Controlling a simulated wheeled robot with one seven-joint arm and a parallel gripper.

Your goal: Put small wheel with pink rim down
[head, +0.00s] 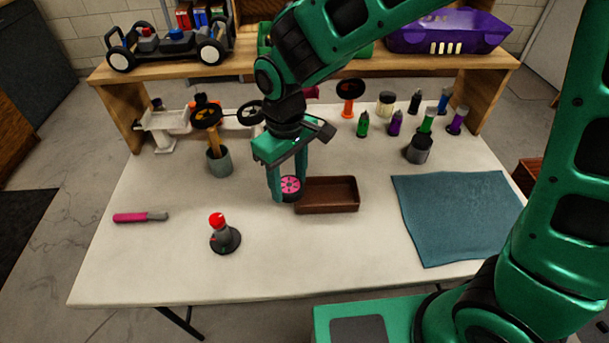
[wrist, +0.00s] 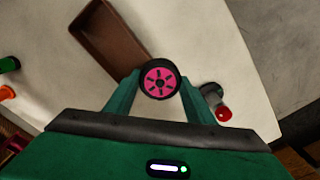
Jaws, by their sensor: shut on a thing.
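The small wheel with a pink rim (head: 291,187) has a black tyre and a pink spoked rim. My gripper (head: 288,190) is shut on it, with one green finger on each side. In the wrist view the wheel (wrist: 160,79) sits between the two fingertips (wrist: 160,84), its rim facing the camera. In the head view it appears at the left end of a brown tray (head: 335,209). In the wrist view the tray (wrist: 108,38) lies up and left of the wheel. I cannot tell whether the wheel touches the table or tray.
A red-topped joystick-like object (head: 222,236) and a pink-handled tool (head: 140,217) stand and lie at the left front. A teal mat (head: 452,215) covers the right. Several bottles (head: 396,123) stand at the back. The front middle of the white table (head: 330,265) is clear.

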